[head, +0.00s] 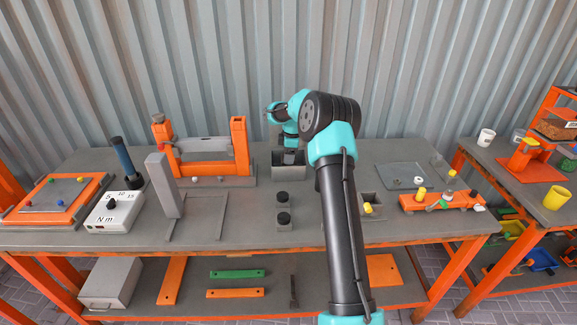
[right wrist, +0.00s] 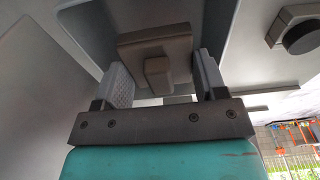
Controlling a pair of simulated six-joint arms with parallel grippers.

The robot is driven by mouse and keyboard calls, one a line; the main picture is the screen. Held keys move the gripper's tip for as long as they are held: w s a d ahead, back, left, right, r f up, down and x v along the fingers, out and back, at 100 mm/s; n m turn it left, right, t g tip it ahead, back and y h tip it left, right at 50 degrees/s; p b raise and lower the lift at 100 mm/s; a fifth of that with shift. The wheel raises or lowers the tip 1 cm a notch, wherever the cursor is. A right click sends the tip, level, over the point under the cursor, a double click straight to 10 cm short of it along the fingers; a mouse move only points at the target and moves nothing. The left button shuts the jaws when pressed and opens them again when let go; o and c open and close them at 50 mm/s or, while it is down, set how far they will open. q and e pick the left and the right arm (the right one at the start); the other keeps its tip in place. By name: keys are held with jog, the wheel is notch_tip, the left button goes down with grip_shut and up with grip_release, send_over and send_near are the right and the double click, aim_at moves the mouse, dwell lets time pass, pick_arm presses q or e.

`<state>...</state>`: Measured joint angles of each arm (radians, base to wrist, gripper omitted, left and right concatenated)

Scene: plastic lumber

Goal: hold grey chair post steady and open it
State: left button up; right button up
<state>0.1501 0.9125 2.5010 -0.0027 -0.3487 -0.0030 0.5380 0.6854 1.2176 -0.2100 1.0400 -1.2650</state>
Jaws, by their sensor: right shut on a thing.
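My right gripper (head: 290,156) reaches down into a grey open-topped box (head: 276,168) at the back middle of the bench. In the right wrist view its two fingers (right wrist: 161,76) stand either side of a grey block with a small stub (right wrist: 157,68), and it is shut on this grey block. The fingertips are partly hidden by the block. A tall grey upright post (head: 164,186) stands left of the box, beside thin grey rails on the bench. I cannot tell which grey part is the chair post. My left gripper is not in view.
An orange frame (head: 240,145) stands behind the post. Black-topped grey blocks (head: 284,219) sit in front of the box. A white meter box (head: 113,212) is at left, and an orange fixture (head: 440,202) at right. Bench surface between the post and black-topped blocks is mostly clear.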

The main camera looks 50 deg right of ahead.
jog(key=shift+f, duration=2.5)
jog(key=shift+f, duration=0.1)
jog(key=o, duration=0.7)
jog(key=r, duration=0.8)
jog(key=s+d+r, duration=0.1)
jog(key=r, duration=0.3)
jog(key=shift+r, duration=0.1)
